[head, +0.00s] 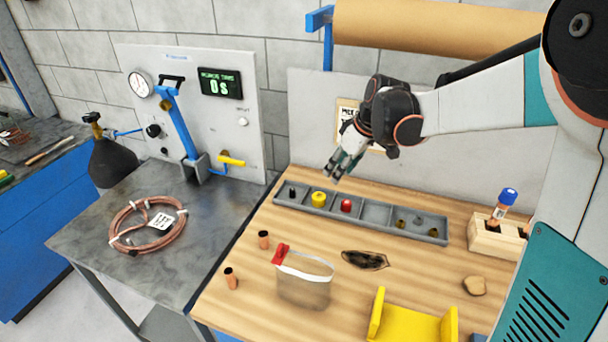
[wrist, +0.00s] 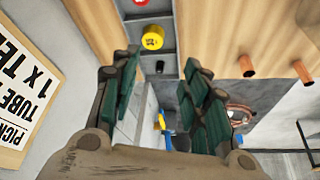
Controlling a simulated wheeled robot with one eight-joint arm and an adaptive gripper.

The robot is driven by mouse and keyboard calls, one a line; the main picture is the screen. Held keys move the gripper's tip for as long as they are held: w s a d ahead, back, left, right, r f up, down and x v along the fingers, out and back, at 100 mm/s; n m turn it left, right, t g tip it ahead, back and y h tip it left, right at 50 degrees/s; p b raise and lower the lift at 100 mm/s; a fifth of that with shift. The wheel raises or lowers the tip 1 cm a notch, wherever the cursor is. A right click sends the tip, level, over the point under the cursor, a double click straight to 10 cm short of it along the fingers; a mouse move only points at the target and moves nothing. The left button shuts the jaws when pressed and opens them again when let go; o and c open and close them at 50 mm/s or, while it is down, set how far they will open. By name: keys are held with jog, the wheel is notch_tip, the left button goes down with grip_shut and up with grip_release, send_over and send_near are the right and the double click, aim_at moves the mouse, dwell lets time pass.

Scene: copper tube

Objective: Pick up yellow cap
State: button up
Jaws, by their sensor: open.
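The yellow cap (head: 319,199) sits in a compartment of the long grey tray (head: 410,233), between a small black piece (head: 292,193) on its left and a red cap (head: 346,205) on its right. My gripper (head: 343,166) is above and behind the tray, apart from the caps. In the wrist view the yellow cap (wrist: 153,38) is beyond the fingertips, between the two green-padded fingers. My gripper (wrist: 162,68) is open and empty there. The red cap (wrist: 141,2) is cut by the top edge.
Two copper fittings (head: 263,240) (head: 231,278), a clear bag with a red top (head: 305,280), a dark patch (head: 364,260) and a yellow holder (head: 412,322) occupy the wooden bench. A wooden block (head: 494,240) stands right. A wall panel (head: 310,120) rises behind the tray.

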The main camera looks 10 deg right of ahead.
notch_tip(320, 180, down, 2)
jog(key=w, duration=0.3)
jog(key=b, duration=0.3)
send_over(320, 196)
jog(key=s+d, duration=0.2)
jog(key=shift+n, duration=0.4)
notch_tip(320, 196, down, 9)
jog(key=shift+a+r, duration=0.15)
jog(key=shift+r, duration=0.05)
jog(key=b+x, duration=0.1)
jog(key=x, duration=0.1)
jog(key=b+x, duration=0.1)
jog(key=x, duration=0.2)
jog(key=shift+w+a, duration=0.1)
jog(key=shift+a, duration=0.15)
jog(key=shift+r, duration=0.1)
jog(key=c, duration=0.4)
jog(key=shift+o, duration=0.2)
jog(key=shift+r, duration=0.1)
